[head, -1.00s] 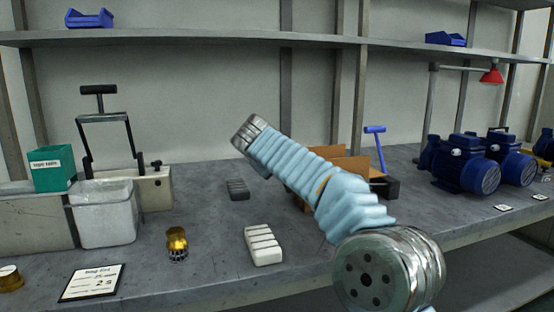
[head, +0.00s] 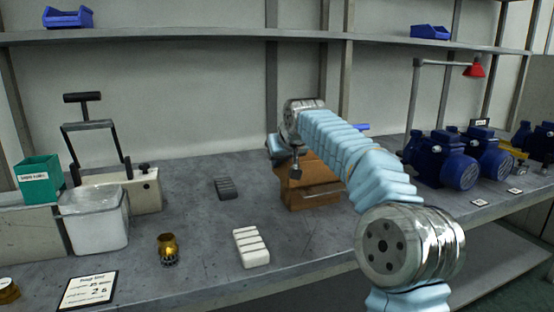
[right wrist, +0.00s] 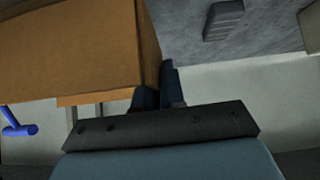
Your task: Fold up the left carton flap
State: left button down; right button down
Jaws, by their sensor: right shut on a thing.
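The brown cardboard carton (head: 318,190) stands on the grey bench right of centre in the head view, partly hidden behind my right arm. Its brown side fills the upper left of the right wrist view (right wrist: 75,45). My right gripper (head: 296,172) points down at the carton's left side. In the right wrist view the dark fingers (right wrist: 158,88) are close together at the edge of the carton, shut on what appears to be the left flap; the grip itself is mostly hidden. My left gripper is not in view.
A dark ribbed block (head: 226,188) and a white ribbed block (head: 251,247) lie left of the carton. A brass part (head: 168,250) and a clear bin (head: 95,222) stand farther left. Blue pumps (head: 440,160) stand at right. The bench between is clear.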

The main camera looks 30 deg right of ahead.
jog(key=shift+d+f, duration=0.1)
dwell(0.4)
jog(key=c, duration=1.3)
grip_release()
jog(key=v, duration=1.4)
jog(key=shift+d, duration=0.15)
